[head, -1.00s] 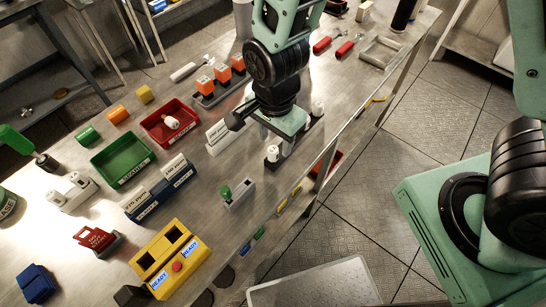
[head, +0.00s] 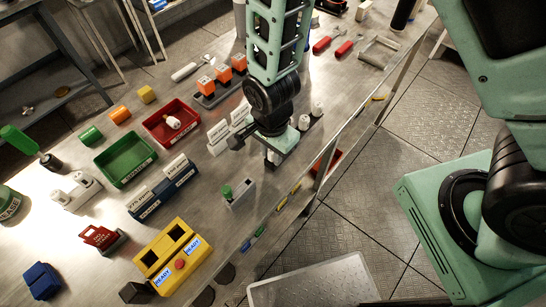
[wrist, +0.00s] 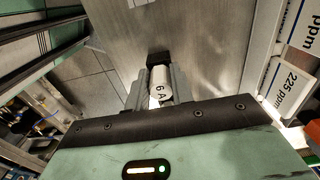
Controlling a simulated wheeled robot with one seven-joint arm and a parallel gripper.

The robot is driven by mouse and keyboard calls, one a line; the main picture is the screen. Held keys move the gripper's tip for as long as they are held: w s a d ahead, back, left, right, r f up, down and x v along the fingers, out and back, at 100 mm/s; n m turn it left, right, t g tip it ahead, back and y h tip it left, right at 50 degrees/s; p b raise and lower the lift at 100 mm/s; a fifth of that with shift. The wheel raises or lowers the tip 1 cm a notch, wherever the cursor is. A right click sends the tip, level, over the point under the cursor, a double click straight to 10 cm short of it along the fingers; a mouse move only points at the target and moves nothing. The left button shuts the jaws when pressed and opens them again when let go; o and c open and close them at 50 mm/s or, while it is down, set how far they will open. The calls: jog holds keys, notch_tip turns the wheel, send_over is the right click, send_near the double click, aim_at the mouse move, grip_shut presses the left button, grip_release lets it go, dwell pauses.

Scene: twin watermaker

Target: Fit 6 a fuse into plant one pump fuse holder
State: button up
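A white fuse marked "6 A" (wrist: 160,84) stands between the two fingers of my gripper (wrist: 158,88) in the wrist view, with a dark block (wrist: 158,58) at its far end. The fingers lie close along both sides of the fuse; whether they press on it I cannot tell. In the head view my gripper (head: 274,155) points down at the front part of the bench and largely hides this fuse. Two more white fuses (head: 304,122) stand just behind it. A grey holder with a green top (head: 239,195) stands nearer; I cannot read whether it is plant one's.
A red tray (head: 148,128) holds a white fuse, and a green tray (head: 103,164) is empty. White-labelled ppm blocks (head: 218,138) stand close left of my gripper. A yellow two-bay box (head: 184,280) reads READY. Bare bench lies around the grey holder.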

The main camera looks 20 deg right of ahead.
jog(key=shift+c, duration=1)
jog(key=shift+r, duration=0.15)
notch_tip(320, 180, up, 10)
jog(key=shift+f+b, duration=0.1)
jog(key=shift+b, duration=0.45)
